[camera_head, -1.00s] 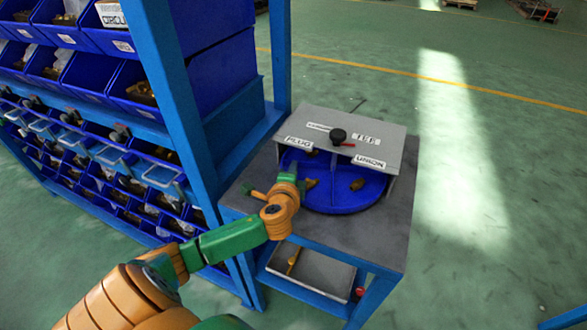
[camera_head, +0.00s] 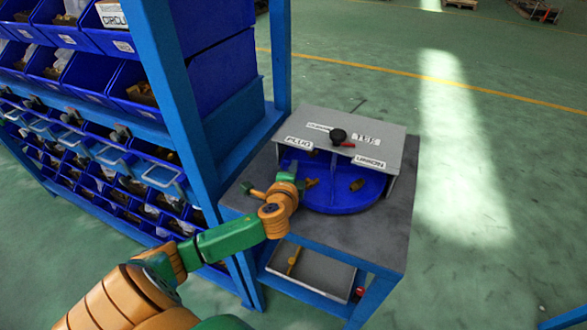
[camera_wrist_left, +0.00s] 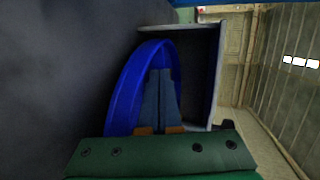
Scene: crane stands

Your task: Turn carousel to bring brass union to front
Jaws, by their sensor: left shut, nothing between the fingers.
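The blue round carousel (camera_head: 345,203) sits on the grey table, its rear part hidden under a grey cover (camera_head: 372,126). The cover carries labels reading PLUG (camera_head: 299,142), TEE (camera_head: 365,140) and one that looks like UNION (camera_head: 369,163). One brass fitting (camera_head: 357,185) lies on the carousel's right part and another (camera_head: 311,182) near its middle; I cannot tell which is the union. My left gripper (camera_wrist_left: 160,80) is shut and empty, its fingers over the blue carousel in the wrist view. In the head view my wrist hides the carousel's left edge. My right gripper is not in view.
A black knob with a red pointer (camera_head: 339,137) stands on the cover. A blue rack (camera_head: 165,100) with bins of parts rises close on the left. A grey tray (camera_head: 312,271) sits on the shelf below. The floor to the right is clear.

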